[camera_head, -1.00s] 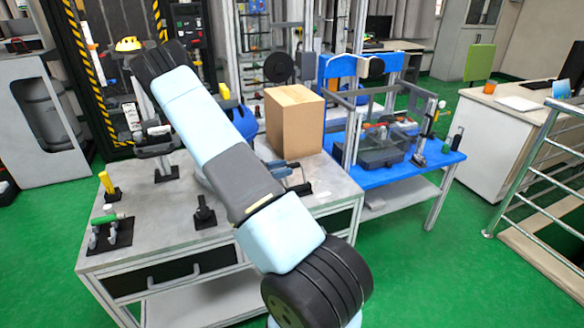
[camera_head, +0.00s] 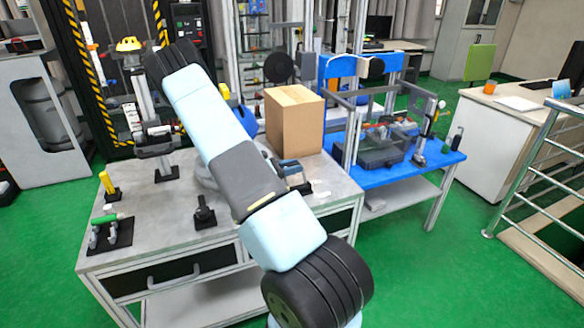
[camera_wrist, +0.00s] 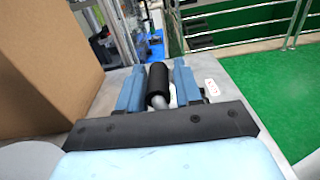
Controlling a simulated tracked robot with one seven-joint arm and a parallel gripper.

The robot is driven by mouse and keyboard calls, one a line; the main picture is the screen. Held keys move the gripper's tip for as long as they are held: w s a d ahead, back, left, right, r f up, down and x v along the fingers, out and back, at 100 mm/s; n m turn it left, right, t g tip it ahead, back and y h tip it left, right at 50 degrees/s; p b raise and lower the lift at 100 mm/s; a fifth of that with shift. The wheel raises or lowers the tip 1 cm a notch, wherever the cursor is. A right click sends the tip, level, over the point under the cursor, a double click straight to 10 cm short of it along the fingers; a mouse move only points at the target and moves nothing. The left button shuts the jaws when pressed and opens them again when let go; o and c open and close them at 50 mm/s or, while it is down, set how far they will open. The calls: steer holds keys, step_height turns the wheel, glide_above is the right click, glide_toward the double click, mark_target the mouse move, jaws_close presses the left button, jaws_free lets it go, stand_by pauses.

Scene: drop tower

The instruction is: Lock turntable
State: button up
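A black cylindrical handle (camera_wrist: 157,84) on a metal stem shows in the wrist view, between the two blue fingers of my gripper (camera_wrist: 158,88). The fingers flank it closely on both sides, and my gripper looks shut on it. In the head view my gripper (camera_head: 291,172) is low over the grey table, just in front of the cardboard box. A pale grey round disc (camera_head: 207,176), which looks like the turntable, lies on the table and is largely hidden behind my arm. A pale curved edge (camera_wrist: 30,159) also shows at lower left in the wrist view.
The cardboard box (camera_head: 295,122) stands close to my gripper; it fills the left of the wrist view (camera_wrist: 45,70). Several fixtures, including a black post (camera_head: 204,214), stand on the grey table (camera_head: 160,215). A blue table (camera_head: 437,160) adjoins on the right.

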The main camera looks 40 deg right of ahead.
steer(key=shift+w+r, duration=0.1)
steer(key=shift+w, duration=0.1)
jaws_close()
